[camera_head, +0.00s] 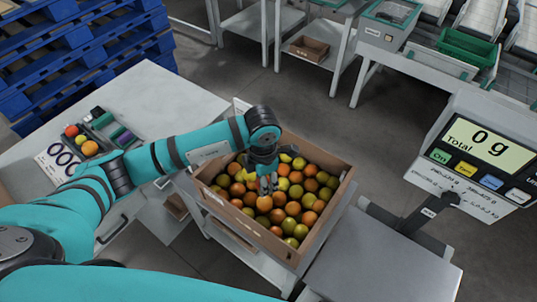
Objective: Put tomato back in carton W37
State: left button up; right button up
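A brown cardboard carton (327,218) full of red, orange, yellow and green tomatoes stands on a low white stand in the middle of the view. I cannot read W37 on it. My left arm reaches in from the left, and my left gripper (268,185) points down over the middle of the carton, with its fingertips close to the tomatoes. An orange tomato (264,203) shows right below the fingertips. I cannot tell whether the fingers hold it or any other tomato. My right gripper is not in view.
A white table (160,95) at the left holds a few tomatoes (80,139) and a tray with tools. Blue pallets (75,50) stand behind it. Grey floor lies behind the carton.

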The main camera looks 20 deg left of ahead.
aim_at(265, 200)
pick_arm(q)
jog(key=shift+w+n, duration=0.2)
jog(key=shift+n, duration=0.2)
jog(key=shift+f, duration=0.1)
jog(key=shift+s+f+b, duration=0.2)
jog(key=shift+f+b, duration=0.35)
jog(key=shift+f, duration=0.2)
notch_tip(265, 200, down, 6)
jog(key=b, duration=0.5)
jog(key=shift+w+f, duration=0.1)
jog(key=shift+w, duration=0.05)
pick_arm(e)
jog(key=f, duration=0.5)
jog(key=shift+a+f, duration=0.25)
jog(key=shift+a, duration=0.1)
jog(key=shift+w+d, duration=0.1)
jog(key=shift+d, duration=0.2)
pick_arm(q)
jog(key=shift+f+b, duration=0.3)
jog(key=shift+f, duration=0.05)
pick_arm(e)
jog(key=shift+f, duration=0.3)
